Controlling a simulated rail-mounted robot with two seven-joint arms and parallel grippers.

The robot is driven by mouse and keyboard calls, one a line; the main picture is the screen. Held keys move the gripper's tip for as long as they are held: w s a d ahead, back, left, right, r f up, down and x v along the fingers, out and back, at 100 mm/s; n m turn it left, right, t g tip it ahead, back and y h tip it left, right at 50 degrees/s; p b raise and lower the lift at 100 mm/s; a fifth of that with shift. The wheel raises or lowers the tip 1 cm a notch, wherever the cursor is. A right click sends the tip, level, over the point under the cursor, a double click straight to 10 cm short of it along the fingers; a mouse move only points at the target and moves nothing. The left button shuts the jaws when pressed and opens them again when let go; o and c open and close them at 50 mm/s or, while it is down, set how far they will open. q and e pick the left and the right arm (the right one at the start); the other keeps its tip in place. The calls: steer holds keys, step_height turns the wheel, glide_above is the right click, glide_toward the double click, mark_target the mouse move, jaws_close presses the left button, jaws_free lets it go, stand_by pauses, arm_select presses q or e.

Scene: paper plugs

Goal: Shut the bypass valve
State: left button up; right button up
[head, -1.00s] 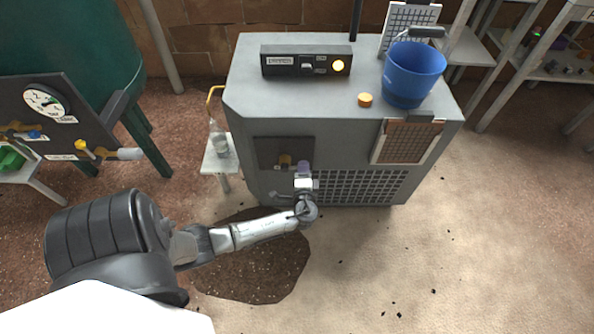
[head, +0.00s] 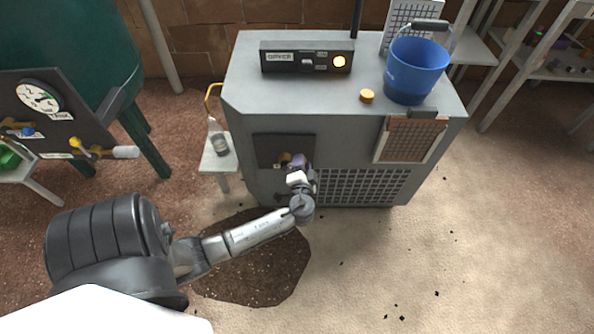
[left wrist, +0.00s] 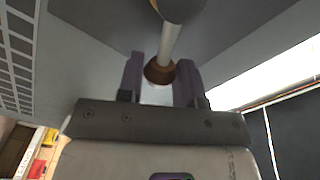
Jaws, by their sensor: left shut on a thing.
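The bypass valve (head: 284,159) appears as a small brass fitting on the dark panel at the front left of the grey cabinet. My left gripper (head: 298,162) is at this panel, just right of the brass, its purple fingers partly covering the fitting. In the left wrist view my left gripper (left wrist: 160,75) has one finger on each side of a brass-brown round piece of the valve handle (left wrist: 158,70). A pale rod runs from it towards a grey cylinder at the top. The gripper is shut on the handle. My right gripper is not in view.
The grey cabinet (head: 300,108) carries a blue bucket (head: 414,72), an orange cap (head: 367,96) and a black box (head: 307,57) with a lit yellow button. A bottle (head: 217,137) stands on a small stand to the left. A gauge board (head: 50,120) is further left.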

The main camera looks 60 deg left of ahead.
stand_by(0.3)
arm_select(q)
steer(key=shift+s+a+r+n+b, duration=0.1)
steer(key=shift+s+r+n+b, duration=0.15)
steer(key=shift+n+b, duration=0.5)
steer(key=shift+s+a+r+n, duration=0.1)
steer(key=shift+s+r+n, duration=0.15)
steer(key=shift+n, duration=0.3)
steer(key=shift+r+n+b, duration=0.2)
steer(key=shift+n+b, duration=0.1)
